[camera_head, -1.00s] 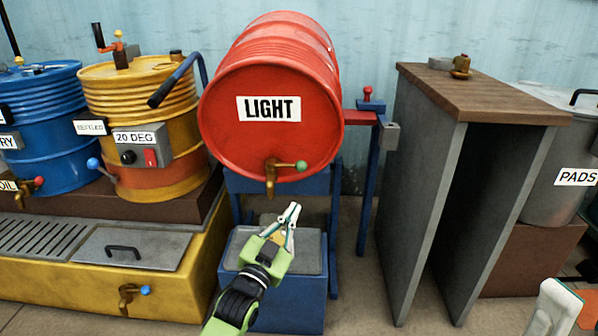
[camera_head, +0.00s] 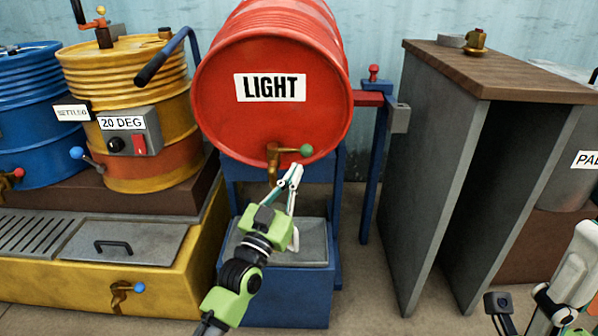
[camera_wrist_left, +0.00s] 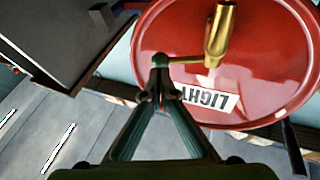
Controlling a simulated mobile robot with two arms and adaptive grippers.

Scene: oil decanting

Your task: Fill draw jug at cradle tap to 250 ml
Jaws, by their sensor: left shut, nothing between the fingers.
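The red drum marked LIGHT (camera_head: 225,115) lies on a blue cradle (camera_head: 373,190). Its brass tap (camera_head: 272,160) has a lever ending in a green knob (camera_head: 306,150). My left gripper (camera_head: 296,170) is shut and empty, its fingertips just below the lever near the knob. In the left wrist view, the fingertips (camera_wrist_left: 160,65) overlap the knob end of the lever; I cannot tell whether they touch. The brass tap (camera_wrist_left: 220,35) is beside them. My right arm shows partly at the lower right, and its jaw state is unclear. I see no draw jug.
A blue stand with a grey recessed top (camera_head: 312,245) is below the tap, partly behind my left arm. A yellow drum marked 20 DEG (camera_head: 150,175) and a yellow bench (camera_head: 170,285) are at left. A grey table with a wooden top (camera_head: 500,75) is at right.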

